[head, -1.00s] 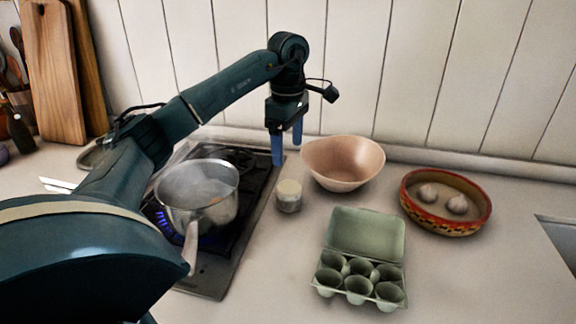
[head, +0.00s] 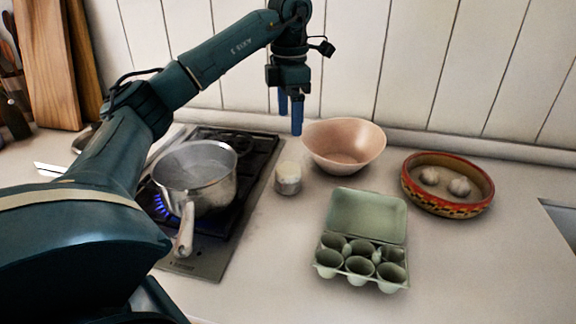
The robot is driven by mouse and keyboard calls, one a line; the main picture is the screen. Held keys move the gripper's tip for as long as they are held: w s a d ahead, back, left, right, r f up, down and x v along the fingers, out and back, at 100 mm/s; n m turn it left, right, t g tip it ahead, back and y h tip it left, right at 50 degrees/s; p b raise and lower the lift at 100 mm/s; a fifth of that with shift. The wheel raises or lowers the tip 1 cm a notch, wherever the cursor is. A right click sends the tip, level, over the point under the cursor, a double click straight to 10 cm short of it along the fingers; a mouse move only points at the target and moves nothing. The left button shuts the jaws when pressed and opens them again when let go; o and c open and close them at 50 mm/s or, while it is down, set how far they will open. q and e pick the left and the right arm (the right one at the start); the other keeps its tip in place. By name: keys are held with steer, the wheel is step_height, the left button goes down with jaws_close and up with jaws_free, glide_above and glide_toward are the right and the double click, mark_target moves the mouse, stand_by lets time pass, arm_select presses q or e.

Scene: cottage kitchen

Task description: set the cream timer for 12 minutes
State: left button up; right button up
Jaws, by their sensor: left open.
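The cream timer (head: 288,178) is a small round piece with a cream top and a greyish lower part. It stands on the counter between the hob and the pink bowl. My left gripper (head: 290,118) is above and behind the timer, fingers pointing down, open and empty, apart from it. Markings on the timer are too small to read. My right gripper is not in view.
A steaming metal pot (head: 196,178) sits on the lit gas hob (head: 235,215), handle toward the front. A pink bowl (head: 344,145), an open green egg carton (head: 366,216) and a patterned dish (head: 447,184) with garlic stand to the right.

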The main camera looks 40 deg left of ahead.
arm_select(q)
steer(key=n, duration=0.3)
steer(key=n+b, duration=0.6)
steer(key=n, duration=0.5)
glide_above(288, 168)
step_height(288, 168, down, 5)
step_height(288, 168, down, 8)
steer(key=shift+f+b, duration=0.1)
steer(key=shift+b, duration=0.85)
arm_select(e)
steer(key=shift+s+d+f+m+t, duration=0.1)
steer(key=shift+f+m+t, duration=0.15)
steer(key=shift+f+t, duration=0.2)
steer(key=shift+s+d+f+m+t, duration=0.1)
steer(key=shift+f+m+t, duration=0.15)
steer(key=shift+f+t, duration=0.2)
arm_select(q)
steer(key=shift+c, duration=0.4)
